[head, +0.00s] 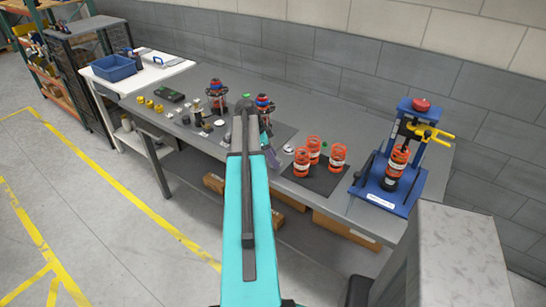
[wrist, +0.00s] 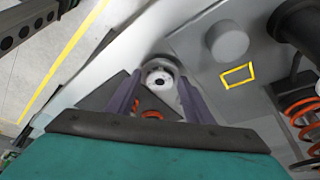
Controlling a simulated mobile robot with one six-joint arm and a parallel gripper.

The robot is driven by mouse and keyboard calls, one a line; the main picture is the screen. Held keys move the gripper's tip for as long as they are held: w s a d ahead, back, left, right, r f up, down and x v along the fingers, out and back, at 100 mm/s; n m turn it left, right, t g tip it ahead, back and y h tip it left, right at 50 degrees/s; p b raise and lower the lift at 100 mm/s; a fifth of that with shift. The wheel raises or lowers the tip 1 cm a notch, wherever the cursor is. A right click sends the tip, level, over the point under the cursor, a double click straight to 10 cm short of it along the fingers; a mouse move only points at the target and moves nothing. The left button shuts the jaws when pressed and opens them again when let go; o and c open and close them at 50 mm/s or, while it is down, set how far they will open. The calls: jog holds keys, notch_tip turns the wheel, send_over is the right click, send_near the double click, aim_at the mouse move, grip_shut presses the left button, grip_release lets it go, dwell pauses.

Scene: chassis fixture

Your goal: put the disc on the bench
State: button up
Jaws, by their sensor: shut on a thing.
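In the wrist view my gripper (wrist: 160,85) is shut on a pale round disc (wrist: 159,77) with a dark centre. The disc sits between the fingertips. The grey bench top (wrist: 200,68) shows beyond it; I cannot tell the gap between disc and bench. In the head view the bench (head: 355,172) runs along the wall.
Orange springs (head: 337,157) stand on a dark mat right of my arm. A blue press (head: 402,165) holds another spring at the right. A yellow rectangle (wrist: 238,75) and a grey round block (wrist: 228,40) lie near the disc. Several small parts crowd the bench's left.

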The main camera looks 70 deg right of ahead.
jog(key=shift+f, duration=0.25)
jog(key=shift+f, duration=0.15)
jog(key=o, duration=0.8)
jog(key=shift+o, duration=0.2)
jog(key=shift+r, duration=0.2)
jog(key=b+v, duration=0.4)
jog(key=v, duration=0.8)
jog(key=shift+w+a+f, duration=0.1)
dwell(0.4)
